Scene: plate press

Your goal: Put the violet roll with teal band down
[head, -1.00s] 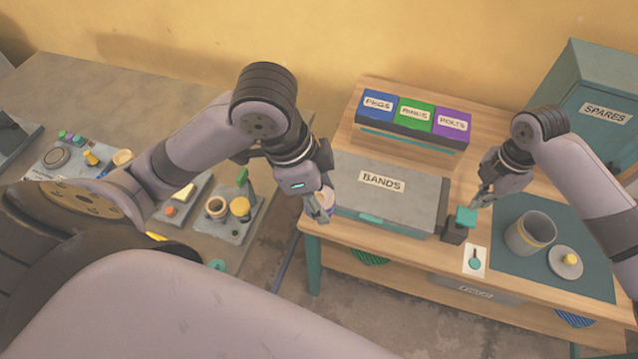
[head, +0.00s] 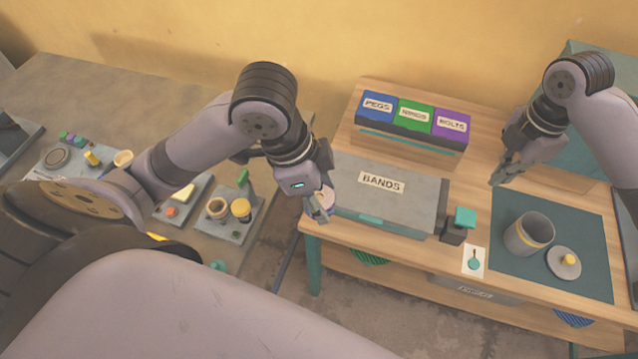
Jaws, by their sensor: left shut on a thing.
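My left gripper (head: 318,213) is shut on a small pale violet roll (head: 328,199). The roll is mostly hidden by the fingers, and its teal band cannot be made out. The gripper holds it at the left end of the wooden bench (head: 322,235), beside the grey BANDS box (head: 410,203). I cannot tell whether the roll touches the bench. My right gripper (head: 497,181) hangs above the bench near the back left corner of the dark teal mat (head: 590,225). It appears empty, and its jaw opening is unclear.
A grey pot (head: 529,233) and a round lid with a yellow knob (head: 565,262) are on the mat. A teal-topped block (head: 464,217) stands right of the BANDS box. Blue, green and violet labelled bins (head: 414,113) stand behind. A grey table (head: 95,90) is at left.

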